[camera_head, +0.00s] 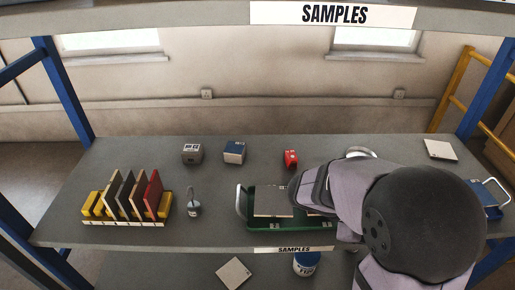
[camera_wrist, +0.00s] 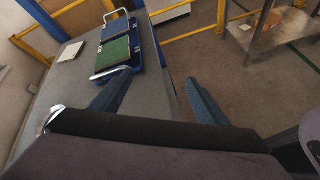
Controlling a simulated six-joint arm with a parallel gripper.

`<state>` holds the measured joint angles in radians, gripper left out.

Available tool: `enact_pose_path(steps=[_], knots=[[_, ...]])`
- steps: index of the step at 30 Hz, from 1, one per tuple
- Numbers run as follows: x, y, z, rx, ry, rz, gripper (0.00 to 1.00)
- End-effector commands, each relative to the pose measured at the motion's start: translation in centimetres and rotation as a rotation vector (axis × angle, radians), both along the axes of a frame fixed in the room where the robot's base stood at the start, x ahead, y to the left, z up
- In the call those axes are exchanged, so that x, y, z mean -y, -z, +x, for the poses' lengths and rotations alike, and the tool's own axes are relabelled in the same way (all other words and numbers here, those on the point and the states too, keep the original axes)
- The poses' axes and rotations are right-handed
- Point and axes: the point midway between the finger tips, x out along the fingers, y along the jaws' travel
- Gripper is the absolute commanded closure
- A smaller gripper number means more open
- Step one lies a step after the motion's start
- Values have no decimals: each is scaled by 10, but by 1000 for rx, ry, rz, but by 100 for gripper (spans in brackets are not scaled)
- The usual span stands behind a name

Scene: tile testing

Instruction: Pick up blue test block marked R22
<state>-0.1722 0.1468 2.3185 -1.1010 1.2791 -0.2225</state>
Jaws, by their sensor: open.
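In the head view the fingers are hidden by my arm, which reaches over the right part of the shelf, well right of the blue block.
A yellow rack (camera_head: 92,205) of tiles, a small weight-like item (camera_head: 194,208) and a green tray (camera_head: 261,222) stand nearer the front. A blue tray (camera_wrist: 146,43) holds tiles at the right end.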

Motion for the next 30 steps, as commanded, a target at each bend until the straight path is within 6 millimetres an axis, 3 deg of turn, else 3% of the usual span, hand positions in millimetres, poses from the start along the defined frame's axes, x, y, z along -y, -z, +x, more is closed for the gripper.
enact_pose_path(steps=[1,3,5,8,12,15,18,20,21,24,30], knots=[[3,-19,14,-21,-55,-72,31],[-29,-25,70,-34,-249,-81,31],[-59,-33,110,-51,-403,-105,31],[-121,-49,172,-82,-664,-166,31],[-230,-34,234,-150,-1049,-269,31],[-305,-24,256,-189,-1276,-346,31],[-362,-15,264,-221,-1444,-414,31],[-387,-12,266,-233,-1514,-445,31],[-388,4,264,-256,-1529,-437,31],[-391,24,261,-279,-1551,-413,31],[-391,29,261,-285,-1557,-404,31]])
